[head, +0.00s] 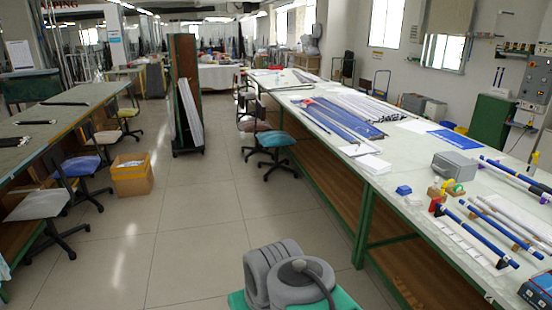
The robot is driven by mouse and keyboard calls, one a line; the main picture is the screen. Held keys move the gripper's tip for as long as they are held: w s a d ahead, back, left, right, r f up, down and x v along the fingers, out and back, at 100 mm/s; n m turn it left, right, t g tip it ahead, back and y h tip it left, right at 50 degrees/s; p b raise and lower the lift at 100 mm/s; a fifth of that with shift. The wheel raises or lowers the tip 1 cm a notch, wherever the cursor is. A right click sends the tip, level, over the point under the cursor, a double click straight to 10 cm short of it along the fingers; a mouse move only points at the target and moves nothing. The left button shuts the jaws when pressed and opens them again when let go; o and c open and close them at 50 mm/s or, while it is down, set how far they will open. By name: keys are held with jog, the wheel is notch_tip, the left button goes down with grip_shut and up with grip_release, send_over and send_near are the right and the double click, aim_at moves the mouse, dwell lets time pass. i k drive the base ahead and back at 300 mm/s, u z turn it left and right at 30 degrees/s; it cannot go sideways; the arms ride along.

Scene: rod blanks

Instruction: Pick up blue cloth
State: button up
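Several blue things lie on the long bench (375,178) at the right, and I cannot tell for sure which is the cloth. A wide blue sheet (362,129) lies flat farther along, partly covered by rods. A flat blue rectangle (460,140) lies near the bench's wall side. A small blue block-like item (403,190) sits near the front edge. Grey rounded parts of my own arm show at the bottom centre. My gripper is not visible.
Blue and white rods (480,233), a grey box (455,165) and a yellow tape roll (455,188) crowd the bench's near end. Stools (272,142) stand in the aisle, with a cardboard box (132,176) at left. The tiled floor (205,215) between benches is mostly clear.

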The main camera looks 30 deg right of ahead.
aim_at(402, 191)
jog(key=z, duration=1.25)
jog(key=i, duration=3.45)
jog(key=z, duration=0.4)
